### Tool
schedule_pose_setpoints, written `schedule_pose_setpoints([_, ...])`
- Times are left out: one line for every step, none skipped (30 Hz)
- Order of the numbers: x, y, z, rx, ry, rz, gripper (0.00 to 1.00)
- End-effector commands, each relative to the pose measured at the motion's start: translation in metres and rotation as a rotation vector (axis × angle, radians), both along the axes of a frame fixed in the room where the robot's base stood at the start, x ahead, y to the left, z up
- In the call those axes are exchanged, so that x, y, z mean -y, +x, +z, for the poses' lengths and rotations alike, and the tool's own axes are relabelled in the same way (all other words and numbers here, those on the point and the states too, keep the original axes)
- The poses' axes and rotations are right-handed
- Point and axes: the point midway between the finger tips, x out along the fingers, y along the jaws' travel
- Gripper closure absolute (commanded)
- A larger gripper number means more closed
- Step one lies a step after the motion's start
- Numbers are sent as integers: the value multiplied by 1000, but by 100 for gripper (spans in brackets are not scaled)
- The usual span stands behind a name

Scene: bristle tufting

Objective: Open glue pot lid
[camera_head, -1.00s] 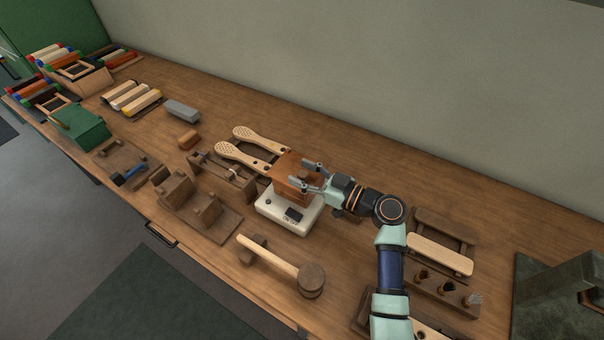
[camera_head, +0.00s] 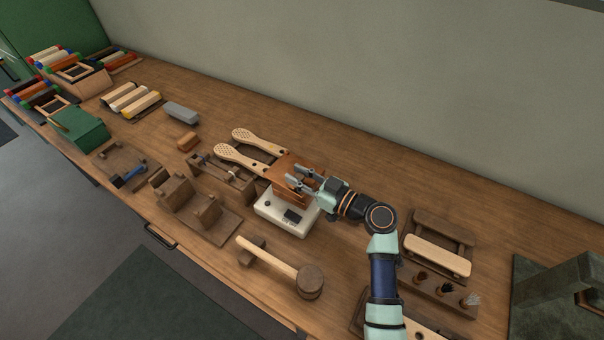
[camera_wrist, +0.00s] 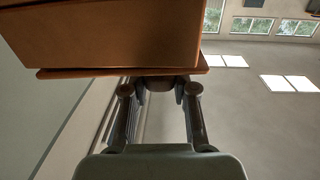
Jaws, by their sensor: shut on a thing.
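The glue pot (camera_head: 283,194) is a copper-brown box on a white heater base (camera_head: 273,217) with a dark switch. Its flat copper lid (camera_head: 287,161) is at the top of the pot. In the wrist view the pot wall (camera_wrist: 120,35) fills the upper left, with the lid edge (camera_wrist: 60,73) running along it. My gripper (camera_head: 294,175) is at the lid from the right. Its fingers (camera_wrist: 159,88) are shut on the dark lid knob (camera_wrist: 158,83). My fingers partly hide the lid, and I cannot tell whether it is clear of the pot.
Two pale perforated paddles (camera_head: 245,155) lie just behind and left of the pot. A wooden jig (camera_head: 222,175) stands to the left. A mallet (camera_head: 285,266) lies in front. A brush rack (camera_head: 440,290) and a pale wooden block (camera_head: 437,255) are at the right. The table behind is clear.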

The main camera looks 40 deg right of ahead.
Motion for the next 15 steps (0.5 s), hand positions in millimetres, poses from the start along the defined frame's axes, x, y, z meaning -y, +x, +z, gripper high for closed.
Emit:
schedule_pose_setpoints([-8,2,0,-5,0,-39,100])
schedule_pose_setpoints([-10,3,1,-4,1,-66,100])
schedule_pose_setpoints([-14,6,0,-5,0,-100,100])
schedule_pose_setpoints([-15,7,-1,-6,2,-124,100])
schedule_pose_setpoints([-17,9,0,-6,1,-145,100])
schedule_pose_setpoints([-19,10,-1,-6,1,-169,100])
schedule_pose_setpoints([-20,10,-1,-5,1,-183,100])
schedule_pose_setpoints([-21,11,-1,-4,-1,-193,100])
schedule_pose_setpoints([-21,11,-1,-2,0,-204,100])
schedule_pose_setpoints([-21,11,-1,-1,1,-208,100])
schedule_pose_setpoints([-21,11,-1,-1,1,-210,100])
schedule_pose_setpoints([-20,11,-1,-1,1,-211,100])
schedule_pose_setpoints([-20,11,-1,-1,1,-211,100])
schedule_pose_setpoints([-20,11,-1,-1,1,-211,100])
schedule_pose_setpoints([-20,11,-1,-1,1,-210,100])
